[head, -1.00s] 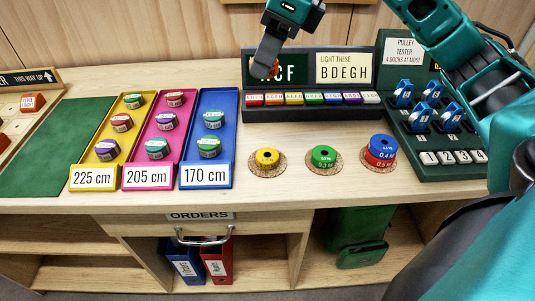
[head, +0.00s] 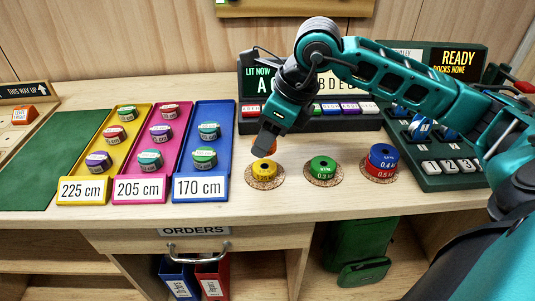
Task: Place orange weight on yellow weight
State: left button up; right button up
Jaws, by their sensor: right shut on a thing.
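The yellow weight (head: 264,172) sits on a round cork mat (head: 250,180) on the counter, left of the green weight. My right gripper (head: 266,147) is just above it, pointing down, shut on the orange weight (head: 271,149). Only a small part of the orange weight shows, as the gripper covers the rest. I cannot tell whether the orange weight touches the yellow one. My left gripper is not in view.
The green weight (head: 322,168) and a blue weight (head: 383,154) stacked on a red one (head: 379,170) stand to the right on cork mats. A blue tray (head: 229,128) with tape rolls lies to the left. The pulley tester (head: 452,183) is at the right.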

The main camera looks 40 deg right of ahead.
aim_at(268, 154)
notch_tip(268, 154, down, 4)
jog(key=shift+r, duration=0.25)
jog(key=shift+f, duration=0.35)
jog(key=shift+b, duration=0.3)
jog(key=shift+f, duration=0.15)
jog(key=o, duration=1.2)
jog(key=shift+r, duration=0.45)
jog(key=p+v, duration=0.1)
jog(key=v, duration=1)
jog(key=shift+s+r, duration=0.15)
jog(key=shift+r, duration=0.1)
